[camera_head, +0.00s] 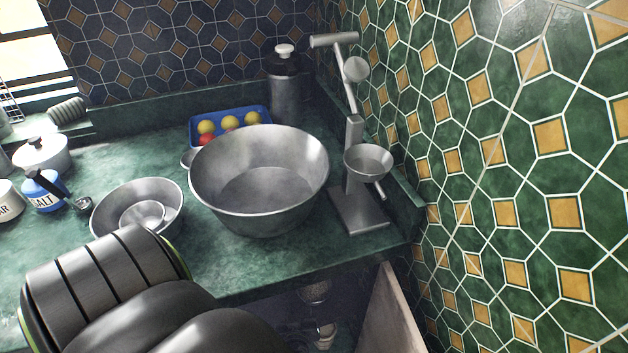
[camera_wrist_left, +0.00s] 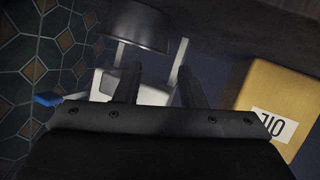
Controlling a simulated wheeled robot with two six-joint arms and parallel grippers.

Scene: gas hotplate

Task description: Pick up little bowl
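A small metal bowl (camera_head: 110,212) sits on the green counter at the left, with a smaller round shape (camera_head: 142,215), apparently a tiny bowl, inside it. I cannot tell which of these is the little bowl. A much larger metal basin (camera_head: 260,185) stands to their right. My left arm covers the lower left of the head view, in front of the small bowl; its fingers do not show there. My right gripper is not in view.
A blue tray (camera_head: 196,137) with yellow and red fruit lies behind the basin. A metal scale-like stand (camera_head: 358,212) is at the right by the tiled wall. A salt jar (camera_head: 42,190) and white pot are at left. A yellow box (camera_wrist_left: 270,95) shows in the wrist view.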

